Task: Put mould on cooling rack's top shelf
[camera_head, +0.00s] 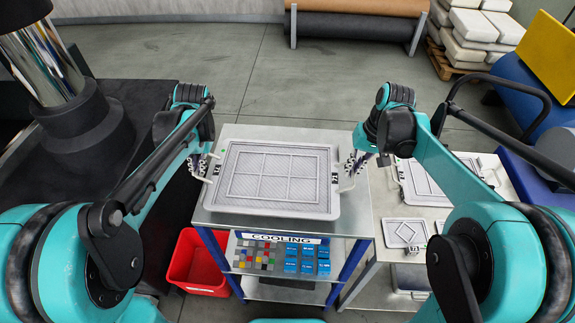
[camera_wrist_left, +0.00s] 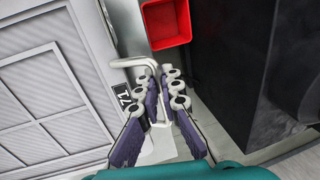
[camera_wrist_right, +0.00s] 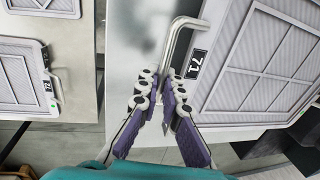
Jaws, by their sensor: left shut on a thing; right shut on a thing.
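The mould (camera_head: 283,178) is a flat light-grey framed panel divided into several ribbed fields, with a wire handle on each side and the number 71. It lies level over the top shelf (camera_head: 355,212) of the cooling rack, which bears a COOLING sign (camera_head: 280,238). I cannot tell whether it rests on the shelf or hovers just above it. My left gripper (camera_head: 203,165) is shut on its left handle, seen in the left wrist view (camera_wrist_left: 142,62). My right gripper (camera_head: 352,166) is shut on its right handle, seen in the right wrist view (camera_wrist_right: 176,40).
A red bin (camera_head: 197,262) stands on the floor left of the rack. Coloured blocks (camera_head: 258,256) fill a lower shelf. A table to the right carries another mould, marked 72 (camera_wrist_right: 22,70), and a small diamond-patterned one (camera_head: 404,233). Dark machinery stands at left.

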